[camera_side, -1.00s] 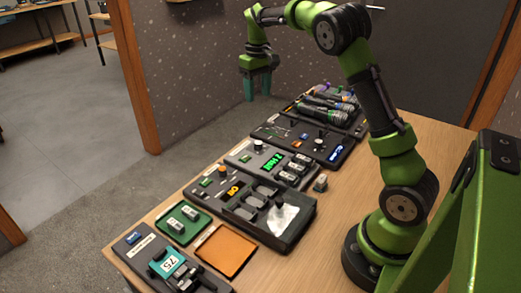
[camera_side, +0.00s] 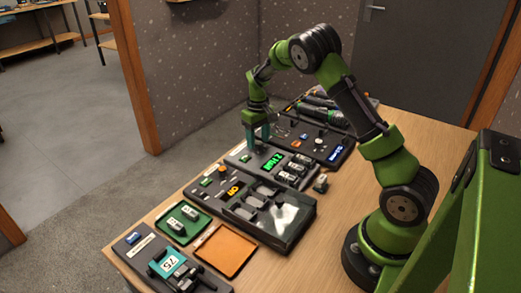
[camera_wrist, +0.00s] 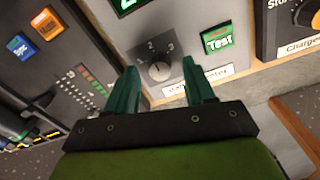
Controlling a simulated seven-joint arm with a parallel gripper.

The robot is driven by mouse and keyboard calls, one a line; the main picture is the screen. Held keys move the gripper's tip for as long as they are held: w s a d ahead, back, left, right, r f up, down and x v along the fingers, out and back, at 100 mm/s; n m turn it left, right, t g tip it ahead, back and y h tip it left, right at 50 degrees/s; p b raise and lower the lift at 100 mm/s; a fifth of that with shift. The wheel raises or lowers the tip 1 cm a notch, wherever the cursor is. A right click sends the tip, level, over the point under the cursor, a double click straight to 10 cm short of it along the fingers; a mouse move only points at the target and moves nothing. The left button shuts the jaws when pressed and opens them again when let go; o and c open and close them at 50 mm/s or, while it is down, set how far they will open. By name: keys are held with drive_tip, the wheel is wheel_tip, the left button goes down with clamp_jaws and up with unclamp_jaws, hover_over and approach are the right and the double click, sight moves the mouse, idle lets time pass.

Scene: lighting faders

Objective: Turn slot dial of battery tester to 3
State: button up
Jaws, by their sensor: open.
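The battery tester (camera_side: 240,157) is a grey panel in the middle of the row, with a lit green display (camera_side: 273,161) and several cells in it. In the wrist view its dark round slot dial (camera_wrist: 159,71) sits on the grey face (camera_wrist: 185,20), with 2 and 3 printed above it. I cannot clearly tell where its pointer stands. My gripper (camera_wrist: 160,68) is open, its green fingers on either side of the dial in this view, with no clear contact. In the side view my gripper (camera_side: 257,146) points down over the tester's far left part, hiding the dial.
A green Test button (camera_wrist: 217,39) is right of the dial, and a charger knob (camera_wrist: 306,13) further right. A dark panel with a blue Sync button (camera_wrist: 17,45) and sliders lies left. The side view shows a clear-lidded box (camera_side: 301,207) and an orange tray (camera_side: 225,250) nearer.

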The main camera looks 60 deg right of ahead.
drive_tip(key=shift+f, duration=0.35)
clamp_jaws()
drive_tip(key=shift+m, duration=0.3)
drive_tip(key=m, duration=1.1)
drive_tip(key=shift+m, duration=0.3)
idle(0.3)
drive_tip(key=shift+r, duration=0.1)
